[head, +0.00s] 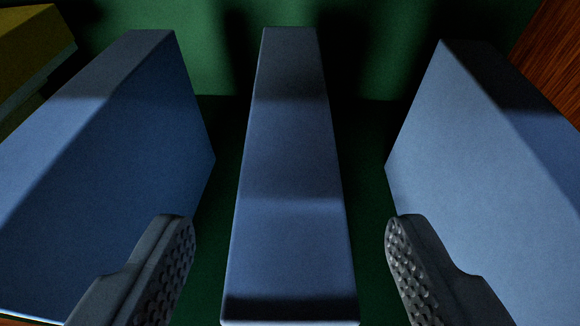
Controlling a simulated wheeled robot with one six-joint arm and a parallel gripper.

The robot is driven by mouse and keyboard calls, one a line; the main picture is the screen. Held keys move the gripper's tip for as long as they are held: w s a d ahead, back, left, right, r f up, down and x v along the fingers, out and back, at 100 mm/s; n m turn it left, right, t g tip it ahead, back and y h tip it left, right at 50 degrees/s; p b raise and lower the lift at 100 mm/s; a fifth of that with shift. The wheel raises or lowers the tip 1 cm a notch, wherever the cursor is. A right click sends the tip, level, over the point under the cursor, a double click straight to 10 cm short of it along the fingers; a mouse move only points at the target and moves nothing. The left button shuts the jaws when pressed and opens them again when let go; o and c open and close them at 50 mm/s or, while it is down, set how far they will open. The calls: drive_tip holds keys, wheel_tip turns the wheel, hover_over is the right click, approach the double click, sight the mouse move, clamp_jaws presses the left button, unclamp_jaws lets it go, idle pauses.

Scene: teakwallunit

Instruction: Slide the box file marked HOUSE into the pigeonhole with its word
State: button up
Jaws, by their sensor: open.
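Three blue box files stand upright in a row, seen from above in the head view. The middle box file (290,170) lies between the fingers of my gripper (290,265), with a gap on each side. My gripper is open, its two textured fingertips pointing down into the spaces beside the middle file. The left box file (120,170) and the right box file (480,150) flank it. No word shows on any of the files, so I cannot tell which one is marked HOUSE. No pigeonhole is in view.
A dark green surface (365,170) shows between and behind the files. A yellow object (30,45) is at the far left top corner. Reddish-brown wood (552,50) is at the top right. The gaps beside the middle file are narrow.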

sight(289, 168)
drive_tip(key=w, duration=0.4)
drive_tip(key=shift+a, duration=0.1)
drive_tip(key=shift+w+f, duration=0.3)
drive_tip(key=shift+w, duration=0.1)
clamp_jaws()
